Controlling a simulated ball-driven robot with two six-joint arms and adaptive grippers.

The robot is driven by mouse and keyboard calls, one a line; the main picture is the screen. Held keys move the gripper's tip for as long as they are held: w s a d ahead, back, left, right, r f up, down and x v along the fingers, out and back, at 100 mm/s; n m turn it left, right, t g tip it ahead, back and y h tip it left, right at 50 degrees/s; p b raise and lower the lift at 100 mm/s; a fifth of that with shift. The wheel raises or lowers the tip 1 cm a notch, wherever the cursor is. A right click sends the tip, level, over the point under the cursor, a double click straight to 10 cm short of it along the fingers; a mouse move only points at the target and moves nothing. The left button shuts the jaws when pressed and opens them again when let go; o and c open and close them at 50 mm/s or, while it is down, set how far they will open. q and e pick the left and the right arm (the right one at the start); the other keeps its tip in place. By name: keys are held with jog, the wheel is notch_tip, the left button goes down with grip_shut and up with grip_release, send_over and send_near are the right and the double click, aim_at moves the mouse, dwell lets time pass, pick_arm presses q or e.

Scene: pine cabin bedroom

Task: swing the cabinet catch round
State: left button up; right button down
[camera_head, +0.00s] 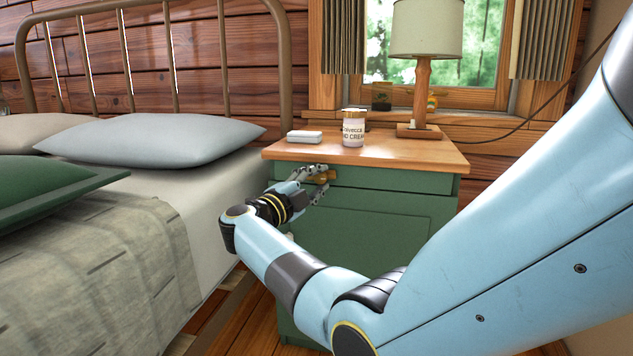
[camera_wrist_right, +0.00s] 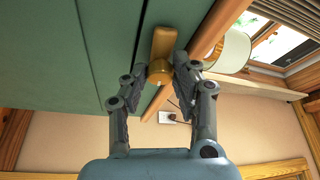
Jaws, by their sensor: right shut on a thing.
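The green bedside cabinet (camera_head: 384,216) with a wooden top stands beside the bed in the head view. Its catch, a small golden-brown bar, sits on the front just under the top, and shows best in the right wrist view (camera_wrist_right: 162,52). My right gripper (camera_head: 322,180) is at the catch; in the right wrist view its two fingers (camera_wrist_right: 167,74) are shut around the rounded near end of the bar. The bar's other end reaches over the green front. The fingers partly cover the catch in the head view. My left gripper is not in view.
On the cabinet top stand a labelled jar (camera_head: 353,129), a small white block (camera_head: 305,137) and a lamp (camera_head: 425,60). The bed with a grey pillow (camera_head: 155,139) is close on the left. Wooden floor shows between bed and cabinet.

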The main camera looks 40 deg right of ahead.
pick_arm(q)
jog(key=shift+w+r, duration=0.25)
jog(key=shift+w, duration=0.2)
pick_arm(e)
jog(key=shift+f+m, duration=0.1)
jog(key=shift+m, duration=0.2)
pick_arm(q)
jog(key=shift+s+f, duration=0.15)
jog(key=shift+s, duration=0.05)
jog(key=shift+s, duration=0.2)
pick_arm(e)
jog(key=c, duration=1.1)
grip_release()
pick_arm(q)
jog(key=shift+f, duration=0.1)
pick_arm(e)
jog(key=shift+o, duration=0.2)
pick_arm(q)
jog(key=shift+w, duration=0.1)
pick_arm(e)
jog(key=r+v, duration=0.1)
jog(key=v, duration=0.6)
jog(key=shift+a+f, duration=0.3)
jog(key=shift+f, duration=0.1)
